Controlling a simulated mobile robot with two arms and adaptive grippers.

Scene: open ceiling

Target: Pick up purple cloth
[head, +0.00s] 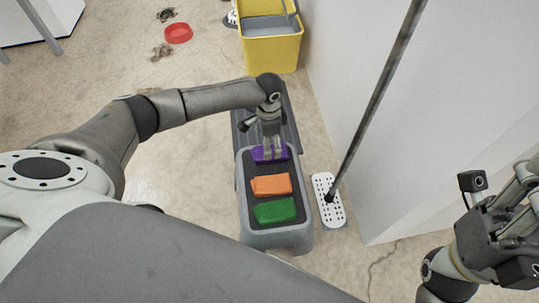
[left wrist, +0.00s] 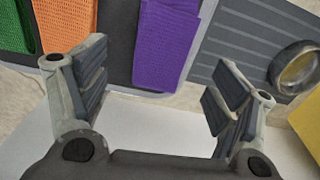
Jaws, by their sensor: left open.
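The purple cloth (head: 262,154) lies folded at the far end of a grey stool-like stand (head: 243,205) in the head view, partly hidden by my left gripper.
An orange cloth (head: 271,185) and a green cloth (head: 275,210) lie beside the purple one. A mop with a white perforated head (head: 328,205) leans right of the stand, near a white wall. A yellow bucket (head: 272,52) and red bowl (head: 178,33) are farther back.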

